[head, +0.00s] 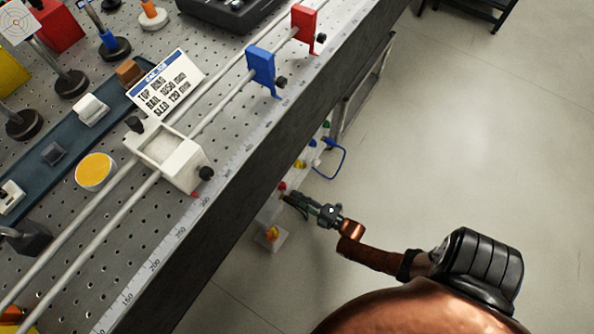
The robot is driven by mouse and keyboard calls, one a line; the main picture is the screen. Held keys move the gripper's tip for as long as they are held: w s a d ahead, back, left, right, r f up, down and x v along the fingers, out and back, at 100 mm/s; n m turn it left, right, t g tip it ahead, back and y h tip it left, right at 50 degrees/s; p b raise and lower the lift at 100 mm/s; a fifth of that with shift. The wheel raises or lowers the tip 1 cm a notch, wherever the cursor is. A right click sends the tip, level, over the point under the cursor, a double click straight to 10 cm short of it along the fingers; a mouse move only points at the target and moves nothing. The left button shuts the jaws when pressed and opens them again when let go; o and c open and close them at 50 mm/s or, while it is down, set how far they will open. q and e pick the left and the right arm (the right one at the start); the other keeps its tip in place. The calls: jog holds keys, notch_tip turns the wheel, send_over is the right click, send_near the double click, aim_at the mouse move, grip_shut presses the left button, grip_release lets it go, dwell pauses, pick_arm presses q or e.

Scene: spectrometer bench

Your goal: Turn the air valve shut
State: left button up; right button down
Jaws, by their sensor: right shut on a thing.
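Small valve parts in red, yellow and blue sit low along the side of the bench. My right gripper (300,203) reaches in from the lower right to these fittings and is shut on what appears to be the air valve, whose handle is mostly hidden by the fingers. A small red part (282,186) shows just above the fingertips. A yellow part (271,233) on a pale block shows below them. The exact turn of the valve is too small to tell. My left gripper is not in view.
The perforated bench (225,115) fills the left, its dark side dropping beside my right arm. On it are rails with a white carriage (170,155), a blue bracket (261,70) and a red bracket (304,24). A blue hose (343,160) loops out.

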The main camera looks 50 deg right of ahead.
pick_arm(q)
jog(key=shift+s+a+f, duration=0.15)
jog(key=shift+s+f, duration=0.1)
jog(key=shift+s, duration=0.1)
pick_arm(e)
jog(key=shift+f+n, duration=0.1)
jog(key=shift+n, duration=0.7)
jog(key=c, duration=2)
grip_release()
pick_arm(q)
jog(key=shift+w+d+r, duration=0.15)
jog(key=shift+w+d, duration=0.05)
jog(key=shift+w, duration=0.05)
pick_arm(e)
jog(key=o, duration=0.4)
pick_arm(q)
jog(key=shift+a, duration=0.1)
pick_arm(e)
jog(key=s+d, duration=0.1)
jog(key=s, duration=1.1)
jog(key=shift+s, duration=0.1)
